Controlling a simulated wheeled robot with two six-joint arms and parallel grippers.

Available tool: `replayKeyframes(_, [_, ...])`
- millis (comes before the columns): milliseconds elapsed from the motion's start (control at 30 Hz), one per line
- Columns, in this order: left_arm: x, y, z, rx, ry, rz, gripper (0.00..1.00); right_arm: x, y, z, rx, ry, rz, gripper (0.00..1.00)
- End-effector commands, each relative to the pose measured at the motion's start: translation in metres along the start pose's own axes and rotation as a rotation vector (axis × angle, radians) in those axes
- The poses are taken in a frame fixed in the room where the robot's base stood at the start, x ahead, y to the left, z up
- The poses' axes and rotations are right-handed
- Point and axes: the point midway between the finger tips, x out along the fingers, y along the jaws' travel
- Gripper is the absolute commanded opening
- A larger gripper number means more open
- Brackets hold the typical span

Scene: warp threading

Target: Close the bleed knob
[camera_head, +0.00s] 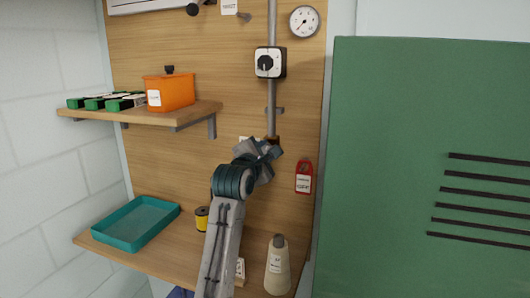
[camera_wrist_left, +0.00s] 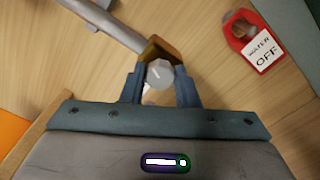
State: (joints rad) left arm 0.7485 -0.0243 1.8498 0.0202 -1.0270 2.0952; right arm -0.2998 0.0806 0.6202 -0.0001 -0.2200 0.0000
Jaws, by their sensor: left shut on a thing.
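The bleed knob (camera_wrist_left: 160,73), a small pale grey round knob with a pointer line, sits on a brass-brown fitting (camera_wrist_left: 165,48) at the lower end of a grey pipe (camera_wrist_left: 108,22). My left gripper (camera_wrist_left: 160,86) is shut on the knob, one blue-grey finger on each side of it. In the head view my left gripper (camera_head: 270,149) is at the foot of the vertical pipe (camera_head: 271,98), against the wooden board. It hides the knob there. My right gripper is not in view.
A red tag (camera_wrist_left: 255,40) reading "WATER OFF" hangs right of the fitting. A dial switch (camera_head: 270,63) and gauge (camera_head: 304,22) are above. An orange box (camera_head: 170,92) stands on the upper shelf. A teal tray (camera_head: 137,224), yellow spool and cream bottle (camera_head: 278,268) are below.

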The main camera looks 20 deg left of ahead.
Motion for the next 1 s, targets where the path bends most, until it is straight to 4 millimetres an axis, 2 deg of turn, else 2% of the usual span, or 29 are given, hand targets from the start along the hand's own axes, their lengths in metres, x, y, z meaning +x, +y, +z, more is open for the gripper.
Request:
replayKeyframes(200, [0.0002,-0.0012,-0.0010,-0.185,0.002,-0.003,0.05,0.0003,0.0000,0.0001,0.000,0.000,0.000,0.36])
replayKeyframes(500, [0.0003,-0.0015,-0.0012,-0.363,0.003,-0.004,0.05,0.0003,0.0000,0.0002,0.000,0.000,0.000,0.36])
replayKeyframes(1000, [0.0004,-0.0022,-0.0017,-0.445,0.004,-0.005,0.05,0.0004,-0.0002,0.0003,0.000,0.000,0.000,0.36])
